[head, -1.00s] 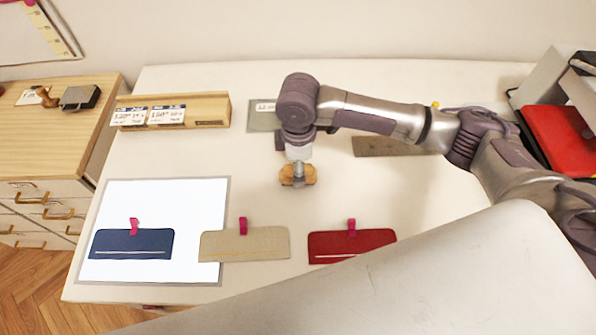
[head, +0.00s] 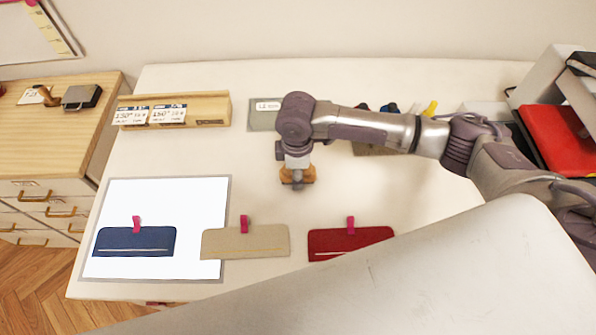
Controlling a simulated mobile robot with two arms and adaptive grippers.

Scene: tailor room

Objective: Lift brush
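The brush (head: 311,173) appears as a small orange-brown wooden piece on the middle of the pale table. My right gripper (head: 297,182), on the arm coming in from the right, points straight down over it. The gripper hides the middle of the brush, and brown shows on both sides of it. The fingers are too small and covered to tell whether they are closed on the brush. Any bristles are hidden. My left gripper is out of view.
Blue (head: 135,242), beige (head: 246,242) and red (head: 350,241) pieces with pink tabs lie along the front. The blue one is on a white sheet (head: 180,200). A wooden holder (head: 213,108) and a grey labelled plate (head: 264,122) stand behind. A red item (head: 565,140) is far right.

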